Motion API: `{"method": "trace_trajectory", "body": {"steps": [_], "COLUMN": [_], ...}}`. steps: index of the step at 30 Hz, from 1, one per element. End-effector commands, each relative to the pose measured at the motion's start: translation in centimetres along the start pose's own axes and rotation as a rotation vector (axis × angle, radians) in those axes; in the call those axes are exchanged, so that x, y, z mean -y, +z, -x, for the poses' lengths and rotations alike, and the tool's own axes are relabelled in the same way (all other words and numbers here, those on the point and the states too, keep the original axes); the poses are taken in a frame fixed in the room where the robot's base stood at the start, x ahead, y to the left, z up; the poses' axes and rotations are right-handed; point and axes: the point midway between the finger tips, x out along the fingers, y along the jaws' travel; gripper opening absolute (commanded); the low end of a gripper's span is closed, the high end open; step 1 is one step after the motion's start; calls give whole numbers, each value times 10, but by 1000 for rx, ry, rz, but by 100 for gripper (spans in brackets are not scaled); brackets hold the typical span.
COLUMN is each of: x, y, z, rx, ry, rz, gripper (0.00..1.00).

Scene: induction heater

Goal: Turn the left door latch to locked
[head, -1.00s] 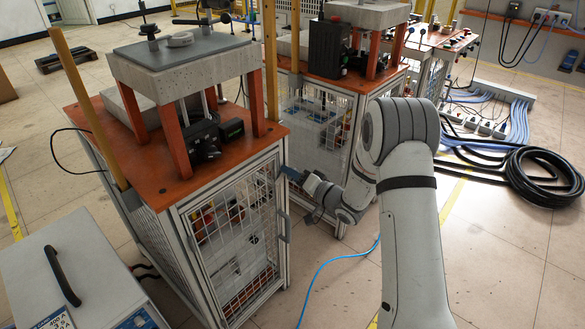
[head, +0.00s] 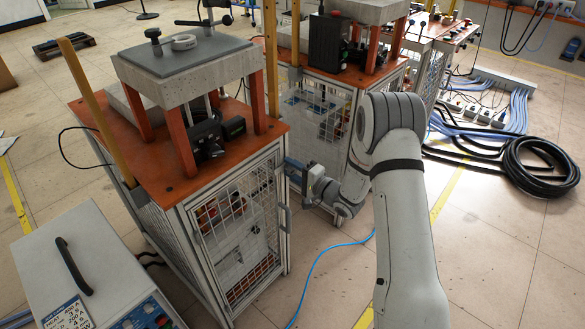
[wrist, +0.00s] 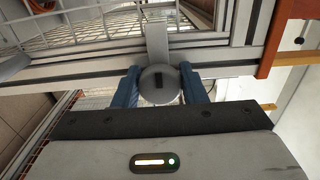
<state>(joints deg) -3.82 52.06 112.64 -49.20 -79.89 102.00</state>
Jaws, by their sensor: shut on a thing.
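The latch (wrist: 158,84) is a round grey knob with a dark slot. A pale bar (wrist: 157,42) runs from it across the metal door frame in the wrist view. My gripper (wrist: 160,72) has its two blue fingers on either side of the knob, shut on it. In the head view, my gripper (head: 293,171) is at the right edge of the front mesh door (head: 240,235) of the left cabinet. The door looks closed. The latch itself is too small to make out there.
The orange-topped left cabinet (head: 95,112) carries a press-like stand (head: 185,78). A second mesh-sided cabinet (head: 318,110) stands close behind my wrist. A grey box with a handle (head: 100,255) is at the lower left. A blue cable (head: 325,256) lies on the floor.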

Motion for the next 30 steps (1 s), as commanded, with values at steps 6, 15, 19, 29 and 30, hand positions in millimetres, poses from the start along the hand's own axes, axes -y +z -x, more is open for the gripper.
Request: {"method": "trace_trajectory", "body": {"steps": [6, 15, 19, 29, 30], "x": [-1, -1, -1, 0, 0], "y": [0, 0, 0, -1, -1], "z": [0, 0, 0, 6, 11], "rx": [-2, -2, -1, -2, -2], "ry": [2, 2, 1, 1, 2], "rz": [-10, -9, -8, -7, -7], "gripper": [15, 45, 56, 57, 57]}}
